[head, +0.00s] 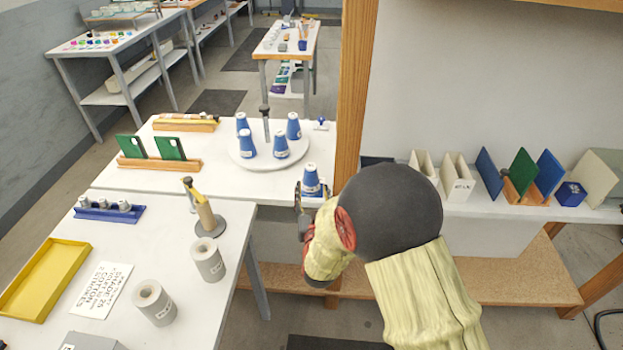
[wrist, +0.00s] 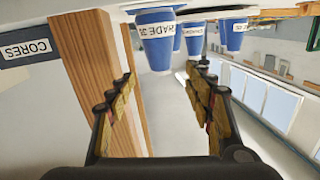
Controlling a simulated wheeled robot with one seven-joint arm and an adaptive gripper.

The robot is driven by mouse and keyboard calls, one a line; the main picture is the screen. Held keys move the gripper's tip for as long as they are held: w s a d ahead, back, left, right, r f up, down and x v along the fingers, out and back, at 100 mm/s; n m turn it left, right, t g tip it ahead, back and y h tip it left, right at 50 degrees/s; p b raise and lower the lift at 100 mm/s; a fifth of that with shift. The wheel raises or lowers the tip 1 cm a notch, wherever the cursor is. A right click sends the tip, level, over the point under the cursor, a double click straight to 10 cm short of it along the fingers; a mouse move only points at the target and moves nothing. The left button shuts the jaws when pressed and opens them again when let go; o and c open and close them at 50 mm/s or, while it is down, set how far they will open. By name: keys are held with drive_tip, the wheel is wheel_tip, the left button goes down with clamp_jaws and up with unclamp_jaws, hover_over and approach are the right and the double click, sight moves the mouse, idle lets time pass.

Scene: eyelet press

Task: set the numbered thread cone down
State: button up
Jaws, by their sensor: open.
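A blue thread cone (head: 311,180) with a white label stands at the front right edge of the white back table. In the wrist view, which looks upside down, a blue cone (wrist: 155,38) with a label reading partly "SHADE" stands upright on a white surface. My gripper (head: 305,208) is at the table edge, just in front of the cone and partly hidden by my wrist. In the wrist view my gripper (wrist: 162,78) has its fingers apart with nothing between them; the cone is just beyond the fingertips.
Several blue cones stand on a round white turntable (head: 250,163) around a dark post. A wooden post (head: 352,90) rises close to the right of my gripper. A card (head: 101,289), grey rolls (head: 154,303) and a yellow tray (head: 44,277) lie on the near table.

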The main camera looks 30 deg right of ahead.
drive_tip(key=s+a+r+n+g+y, duration=0.4)
drive_tip(key=a+r+y, duration=0.3)
drive_tip(key=a+r, duration=0.45)
drive_tip(key=s+a+r+n+g, duration=0.1)
drive_tip(key=s+a+r+g, duration=0.1)
drive_tip(key=s, duration=1)
drive_tip(key=s+a+r+n+g, duration=0.1)
drive_tip(key=s+g, duration=0.3)
drive_tip(key=s, duration=0.9)
drive_tip(key=shift+a+r+y, duration=0.3)
drive_tip(key=shift+a+r, duration=0.15)
drive_tip(key=shift+s, duration=0.1)
